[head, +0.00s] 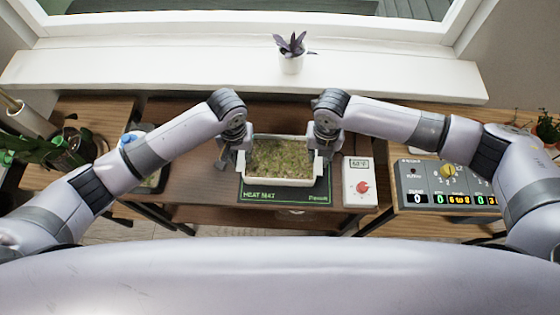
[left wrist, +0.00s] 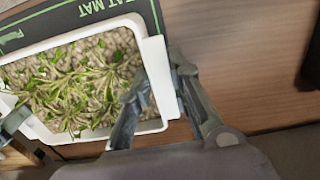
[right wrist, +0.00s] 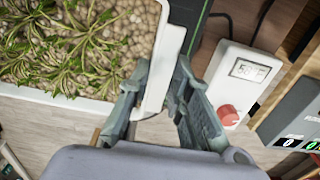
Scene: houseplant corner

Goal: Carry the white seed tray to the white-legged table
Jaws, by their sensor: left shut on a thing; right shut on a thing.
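The white seed tray (head: 281,182), filled with pebbly soil and green seedlings, is over the black heat mat (head: 262,196) in the head view. I cannot tell whether it rests on the mat or is slightly above it. My left gripper (head: 238,160) is shut on the tray's left end wall. In the left wrist view the fingers pinch the white rim (left wrist: 158,82). My right gripper (head: 322,157) is shut on the tray's right end wall, and the right wrist view shows its fingers around the rim (right wrist: 163,62). I cannot tell which table is white-legged.
A white controller with a red knob (head: 360,183) stands right of the mat. A grey panel with a yellow knob and lit digits (head: 448,184) is on the right table. A purple plant in a white pot (head: 291,58) stands on the windowsill. Leafy plants (head: 68,145) crowd the left.

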